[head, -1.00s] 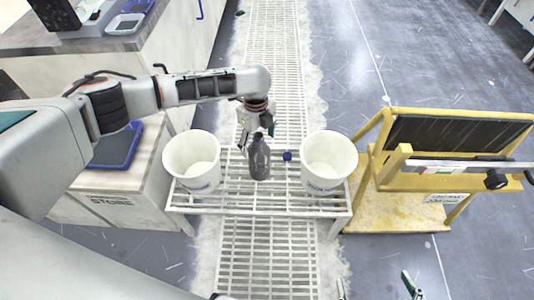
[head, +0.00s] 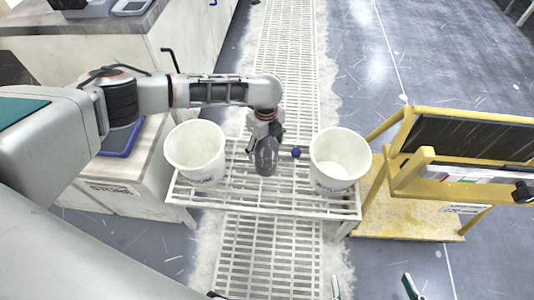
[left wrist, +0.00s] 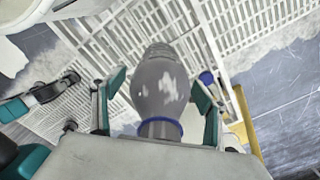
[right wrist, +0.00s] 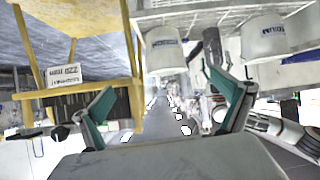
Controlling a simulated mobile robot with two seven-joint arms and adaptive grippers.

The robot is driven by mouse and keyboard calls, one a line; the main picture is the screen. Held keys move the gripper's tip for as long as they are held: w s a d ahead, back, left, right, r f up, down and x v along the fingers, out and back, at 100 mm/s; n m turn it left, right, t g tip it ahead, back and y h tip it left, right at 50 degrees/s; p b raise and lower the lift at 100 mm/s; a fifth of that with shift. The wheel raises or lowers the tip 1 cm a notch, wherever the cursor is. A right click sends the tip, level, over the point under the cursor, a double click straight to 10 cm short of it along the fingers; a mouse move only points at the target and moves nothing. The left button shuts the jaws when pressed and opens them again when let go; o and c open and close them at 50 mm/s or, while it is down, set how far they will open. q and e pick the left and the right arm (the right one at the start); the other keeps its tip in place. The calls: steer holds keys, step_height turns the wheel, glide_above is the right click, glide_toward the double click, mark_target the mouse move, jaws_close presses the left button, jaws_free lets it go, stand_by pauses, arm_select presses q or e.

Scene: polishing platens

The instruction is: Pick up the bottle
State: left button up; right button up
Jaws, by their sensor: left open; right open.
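A dark grey bottle (head: 266,158) stands on the white slatted rack between two white buckets. My left gripper (head: 264,128) is above it, reaching down from the left, and partly covers the bottle's top. In the left wrist view, the bottle (left wrist: 160,90) with a blue ring at its neck lies between the open green-padded fingers of the left gripper (left wrist: 158,100). Whether a finger touches it I cannot tell. My right gripper (right wrist: 165,105) is open and empty; its fingertips (head: 375,287) show at the bottom of the head view.
White buckets stand left (head: 196,150) and right (head: 338,160) of the bottle on the rack (head: 270,208). A small blue cap (head: 296,152) lies beside the bottle. A yellow stand (head: 400,210) is at the right, a cabinet (head: 125,170) at the left.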

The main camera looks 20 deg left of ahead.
arm_select(q)
steer(key=c, duration=1.2)
